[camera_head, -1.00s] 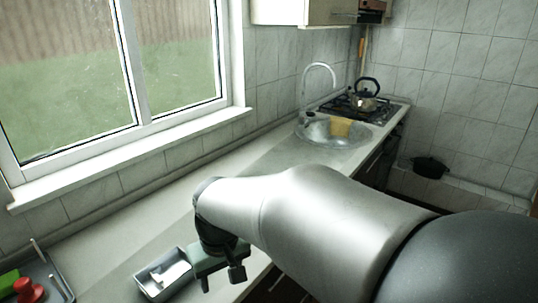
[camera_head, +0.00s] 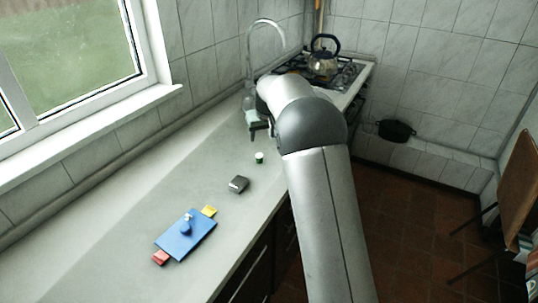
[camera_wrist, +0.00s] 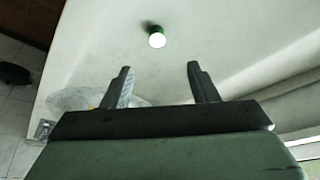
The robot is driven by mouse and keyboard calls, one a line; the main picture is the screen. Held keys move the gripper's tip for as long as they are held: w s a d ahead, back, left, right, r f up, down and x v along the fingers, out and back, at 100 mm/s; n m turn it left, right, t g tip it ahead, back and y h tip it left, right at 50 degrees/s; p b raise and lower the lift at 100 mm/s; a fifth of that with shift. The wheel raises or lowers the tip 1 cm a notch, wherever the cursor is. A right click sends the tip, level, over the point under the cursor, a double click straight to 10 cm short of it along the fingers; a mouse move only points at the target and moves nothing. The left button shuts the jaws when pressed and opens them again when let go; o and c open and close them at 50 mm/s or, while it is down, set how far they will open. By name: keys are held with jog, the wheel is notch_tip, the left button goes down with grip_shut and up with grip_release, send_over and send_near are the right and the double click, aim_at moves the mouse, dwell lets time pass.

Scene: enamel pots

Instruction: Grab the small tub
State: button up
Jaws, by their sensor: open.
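The small tub (camera_head: 259,157) is a little green cylinder with a white top, standing on the grey countertop just in front of my gripper in the head view. In the wrist view the tub (camera_wrist: 157,40) shows near the top middle, beyond the fingertips and roughly in line with the gap between them. My gripper (camera_wrist: 160,70) is open with nothing between its fingers. In the head view my gripper (camera_head: 260,130) is small and partly hidden by my own arm, above the counter near the sink end; the tub is apart from it.
The faucet (camera_head: 248,50) and kettle (camera_head: 323,62) stand behind. Counter around the tub is clear.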

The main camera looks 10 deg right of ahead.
jog(key=p, duration=0.2)
send_over(259, 155)
jog(key=s, duration=0.3)
notch_tip(259, 155, down, 9)
jog(key=shift+s+r, duration=0.1)
jog(key=shift+r, duration=0.05)
jog(key=p+x, duration=0.1)
jog(key=x, duration=0.1)
jog(key=p+x, duration=0.1)
jog(key=x, duration=0.1)
jog(key=shift+w+d+r, duration=0.1)
jog(key=shift+w+d, duration=0.1)
jog(key=shift+w, duration=0.15)
jog(key=shift+w+f, duration=0.2)
jog(key=shift+f, duration=0.3)
jog(key=c, duration=1.1)
